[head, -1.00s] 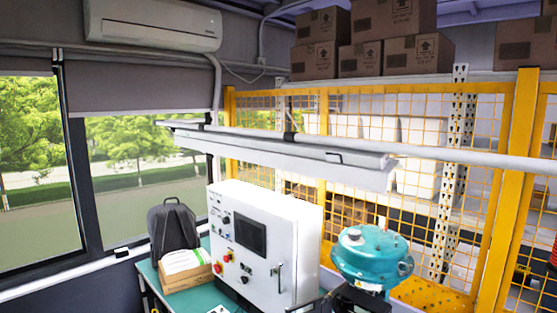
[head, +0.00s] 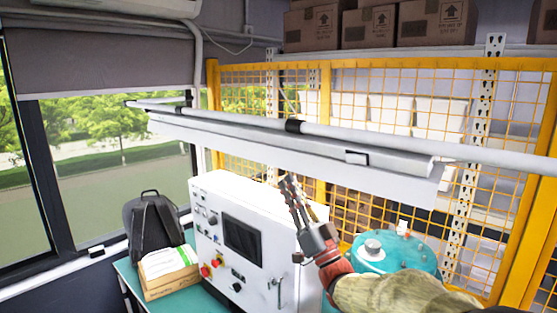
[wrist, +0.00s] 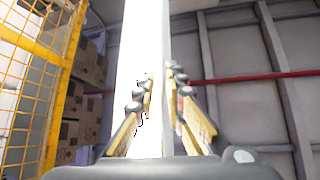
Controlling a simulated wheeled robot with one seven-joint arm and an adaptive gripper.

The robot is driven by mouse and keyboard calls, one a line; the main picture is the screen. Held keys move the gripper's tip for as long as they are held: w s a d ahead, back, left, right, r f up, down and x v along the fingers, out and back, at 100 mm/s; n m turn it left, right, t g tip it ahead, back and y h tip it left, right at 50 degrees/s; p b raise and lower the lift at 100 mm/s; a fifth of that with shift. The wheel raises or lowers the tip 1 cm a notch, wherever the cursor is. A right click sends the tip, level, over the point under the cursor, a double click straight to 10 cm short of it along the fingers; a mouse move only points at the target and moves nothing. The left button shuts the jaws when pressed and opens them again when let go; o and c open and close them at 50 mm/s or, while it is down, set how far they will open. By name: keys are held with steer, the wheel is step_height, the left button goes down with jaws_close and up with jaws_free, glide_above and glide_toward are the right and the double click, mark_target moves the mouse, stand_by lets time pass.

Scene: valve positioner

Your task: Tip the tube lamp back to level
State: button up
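The tube lamp (head: 300,150) is a long white bar under a round grey pipe (head: 395,144), across the middle of the head view. Its pale lower face shows towards me; I cannot tell its exact tilt. Dark clips show on the pipe and on the lamp's right part. My gripper (head: 287,183) points up from below, its fingertips close under the lamp's lower edge in this view. In the wrist view the lamp (wrist: 145,35) runs upright behind the gap between my open fingers (wrist: 159,80). Contact cannot be made out, and nothing is seen gripped.
A white control cabinet (head: 215,262) stands below the lamp, with a teal round device (head: 410,257) to its right. A backpack (head: 153,225) and a box (head: 170,283) are at the left. A yellow mesh fence (head: 400,73) stands behind the lamp.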

mark_target(279, 159)
steer(key=shift+p+x, duration=0.7)
steer(key=shift+x, duration=3.3)
steer(key=shift+s+r, duration=0.15)
jaws_close()
steer(key=m+h+b, duration=0.1)
steer(key=m, duration=0.1)
steer(key=s+a+m+t+h+b, duration=0.1)
steer(key=m+h, duration=0.1)
steer(key=s+m+h+b, duration=0.1)
steer(key=shift+a+r+m+t+h, duration=0.3)
steer(key=shift+a+m+h, duration=0.05)
steer(key=shift+m+h, duration=0.05)
steer(key=shift+s+a+r+m+h+b, duration=0.15)
steer(key=shift+a+m+h+b, duration=0.1)
steer(key=shift+m+h, duration=0.5)
steer(key=shift+s+a+r+m+h+b, duration=0.1)
steer(key=shift+r+m+h+b, duration=0.1)
steer(key=shift+m+h, duration=0.55)
